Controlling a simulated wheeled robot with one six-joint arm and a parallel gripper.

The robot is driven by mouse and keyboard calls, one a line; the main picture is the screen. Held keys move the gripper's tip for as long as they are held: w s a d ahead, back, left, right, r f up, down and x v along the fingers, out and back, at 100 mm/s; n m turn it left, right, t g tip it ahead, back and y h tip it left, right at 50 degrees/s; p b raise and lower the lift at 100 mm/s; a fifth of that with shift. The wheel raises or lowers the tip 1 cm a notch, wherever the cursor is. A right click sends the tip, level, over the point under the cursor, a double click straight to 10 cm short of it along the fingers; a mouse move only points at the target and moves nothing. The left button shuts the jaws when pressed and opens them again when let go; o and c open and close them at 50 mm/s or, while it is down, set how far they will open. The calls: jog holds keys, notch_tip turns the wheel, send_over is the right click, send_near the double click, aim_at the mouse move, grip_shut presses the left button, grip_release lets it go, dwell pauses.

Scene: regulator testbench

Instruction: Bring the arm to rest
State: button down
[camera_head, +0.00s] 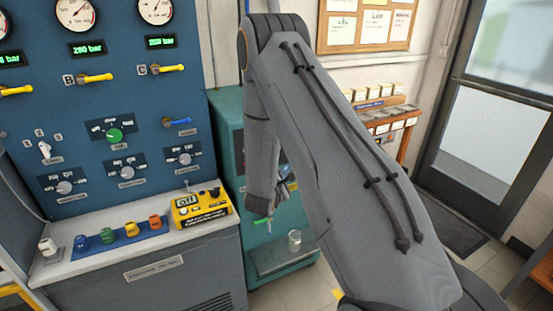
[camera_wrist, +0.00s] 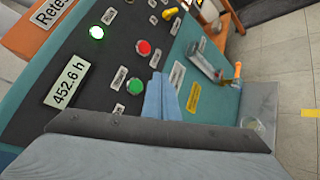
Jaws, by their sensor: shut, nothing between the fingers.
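My arm rises from the lower right of the head view, bends at the top and hangs down in front of the teal cabinet (camera_head: 230,135). Its upper link covers much of the middle of that view. My gripper (camera_wrist: 160,88) shows in the wrist view as two pale blue fingers lying together, with nothing between them. It is in front of the cabinet's dark control panel (camera_wrist: 95,30), below the red button (camera_wrist: 143,47) and close to the green button (camera_wrist: 136,86). I cannot tell whether it touches the panel. In the head view the gripper is mostly hidden behind my arm.
The blue regulator bench (camera_head: 150,90) with gauges and yellow levers stands left. A yellow meter (camera_head: 200,208) and several coloured knobs sit on its ledge. A glass (camera_head: 295,240) stands on the cabinet's low shelf. A glass door (camera_head: 490,120) is at right, with floor before it.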

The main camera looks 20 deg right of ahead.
jog(key=s+a+r+m+g+y+b, duration=0.1)
jog(key=s+a+r+m+g+y, duration=0.1)
jog(key=s+a+m+y, duration=0.35)
jog(key=s+a+r+m+g+y+b, duration=0.1)
jog(key=s+a+r+m+y+b, duration=0.15)
jog(key=a, duration=0.65)
jog(key=s+a+r+m+g+y, duration=0.1)
jog(key=s+a+m+g, duration=0.1)
jog(key=s, duration=0.9)
jog(key=s+a+r+m+g+y, duration=0.1)
jog(key=s+m+g, duration=0.4)
jog(key=s, duration=0.6)
jog(key=shift+s+a+m+b, duration=0.35)
jog(key=shift+a+m, duration=0.15)
jog(key=shift+a, duration=0.25)
